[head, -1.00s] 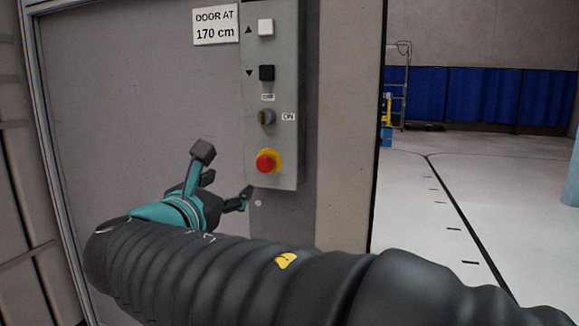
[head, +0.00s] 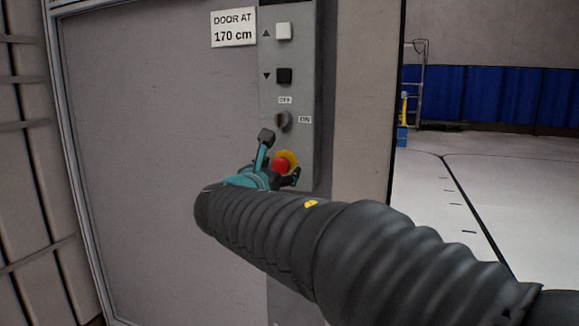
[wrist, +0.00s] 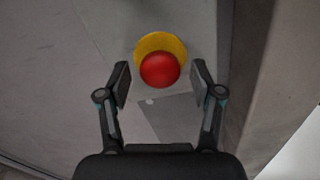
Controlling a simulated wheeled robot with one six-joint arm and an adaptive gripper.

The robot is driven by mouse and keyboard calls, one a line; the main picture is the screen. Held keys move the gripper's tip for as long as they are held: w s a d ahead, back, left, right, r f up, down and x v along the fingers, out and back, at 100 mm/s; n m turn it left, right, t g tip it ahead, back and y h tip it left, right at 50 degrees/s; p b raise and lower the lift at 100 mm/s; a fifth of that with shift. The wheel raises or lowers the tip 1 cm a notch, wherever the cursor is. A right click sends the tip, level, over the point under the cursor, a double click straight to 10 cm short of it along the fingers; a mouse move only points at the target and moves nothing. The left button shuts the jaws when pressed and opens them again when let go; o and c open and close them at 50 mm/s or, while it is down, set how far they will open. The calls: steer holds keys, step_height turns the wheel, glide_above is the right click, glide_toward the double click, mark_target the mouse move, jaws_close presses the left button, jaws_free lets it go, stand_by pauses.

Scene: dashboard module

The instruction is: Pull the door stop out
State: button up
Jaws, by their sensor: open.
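The door stop is a red mushroom button (head: 281,166) on a yellow round base (head: 292,157), low on the grey control panel. My gripper (head: 280,158) is open in front of it, and one finger shows on each side of the button. In the wrist view the red button (wrist: 159,70) and its yellow base (wrist: 160,44) lie between and slightly beyond the open fingertips (wrist: 161,82). Neither finger visibly touches the button. My gripper and arm hide the panel's lower edge in the head view.
Above the stop on the panel (head: 305,60) are a dark rotary switch (head: 284,121), a black down button (head: 284,76) and a white up button (head: 284,31). A sign (head: 233,27) reads "DOOR AT 170 cm". Open floor (head: 480,200) lies to the right beyond the door frame.

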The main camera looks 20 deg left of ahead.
steer(key=shift+w, duration=0.65)
jaws_close()
steer(key=shift+s+f, duration=0.1)
steer(key=shift+s, duration=0.45)
steer(key=shift+c, duration=2.1)
jaws_free()
steer(key=o, duration=0.4)
steer(key=shift+s+a, duration=0.1)
